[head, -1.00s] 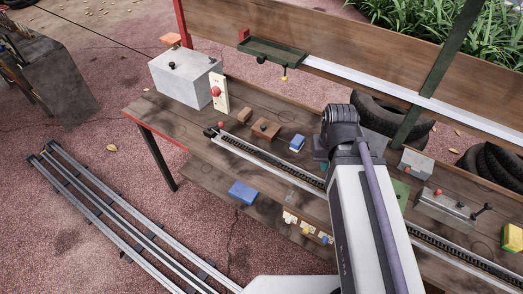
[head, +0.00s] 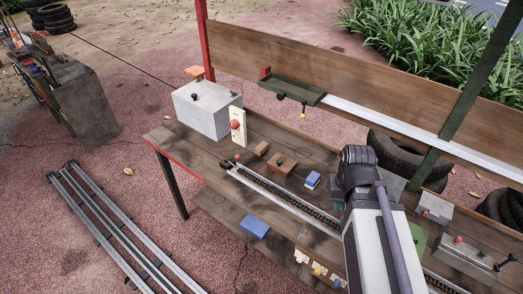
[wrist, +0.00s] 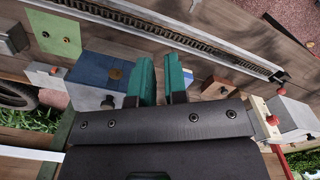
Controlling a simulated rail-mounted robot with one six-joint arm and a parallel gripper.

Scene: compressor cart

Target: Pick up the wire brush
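I cannot make out the wire brush for certain in either view. A brown block with a dark spot on top (head: 282,162) lies on the wooden bench, beside a smaller brown block (head: 262,148). A brown block also shows in the wrist view (wrist: 215,90), just right of my gripper. My gripper (wrist: 161,64) has two green fingers with a gap between them; it is open, with nothing seen held. In the head view my arm hides the gripper and part of the bench.
A black chain track (head: 285,197) runs along the bench (head: 190,143). A blue box (head: 312,180) lies near my arm. A grey box (head: 207,112) and a cream panel with a red knob (head: 238,128) stand at the far left. A green tray (head: 292,92) hangs on the backboard.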

